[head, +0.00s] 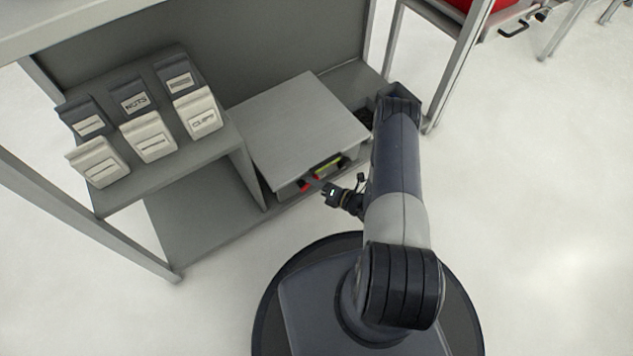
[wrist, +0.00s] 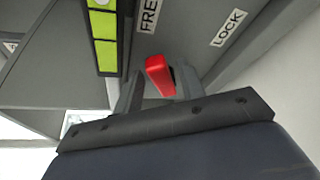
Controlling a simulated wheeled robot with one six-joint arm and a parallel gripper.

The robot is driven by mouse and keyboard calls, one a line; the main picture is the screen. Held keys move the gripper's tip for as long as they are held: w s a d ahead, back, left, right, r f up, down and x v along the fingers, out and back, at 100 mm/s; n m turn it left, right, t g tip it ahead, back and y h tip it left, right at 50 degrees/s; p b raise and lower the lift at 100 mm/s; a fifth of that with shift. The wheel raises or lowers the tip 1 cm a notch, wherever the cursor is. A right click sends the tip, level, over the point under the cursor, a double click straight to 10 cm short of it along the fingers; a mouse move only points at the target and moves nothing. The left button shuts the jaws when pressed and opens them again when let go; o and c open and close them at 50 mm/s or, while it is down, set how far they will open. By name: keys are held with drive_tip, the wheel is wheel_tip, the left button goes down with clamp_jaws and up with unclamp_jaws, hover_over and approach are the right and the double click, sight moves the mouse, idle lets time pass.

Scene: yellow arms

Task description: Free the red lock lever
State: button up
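The red lock lever (wrist: 160,76) shows in the wrist view on the grey front of a cabinet, between labels reading "FRE…" (wrist: 149,14) and "LOCK" (wrist: 229,28). It is tilted, its lower end near my fingers. My gripper (wrist: 158,92) is open, with one finger on each side of the lever; I cannot tell whether either touches it. In the head view the lever (head: 309,184) is a small red patch on the cabinet front, beside my gripper (head: 322,187). The grey cabinet (head: 300,120) stands on the low shelf.
Green-yellow panels (wrist: 104,38) sit left of the lever. Several dark and pale bins (head: 147,137) stand on a raised shelf left of the cabinet. A dark open box (head: 401,95) is behind my arm. The pale floor (head: 540,200) on the right is clear.

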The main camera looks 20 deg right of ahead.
clamp_jaws()
drive_tip(key=shift+a+r+n+h+p, duration=0.15)
drive_tip(key=shift+r+n+h+p, duration=0.15)
drive_tip(key=shift+n, duration=0.25)
drive_tip(key=shift+a+r+n+h+p, duration=0.1)
drive_tip(key=shift+a+r+n+h, duration=0.05)
drive_tip(key=shift+n+h, duration=0.35)
drive_tip(key=shift+o, duration=0.6)
unclamp_jaws()
drive_tip(key=shift+s, duration=0.1)
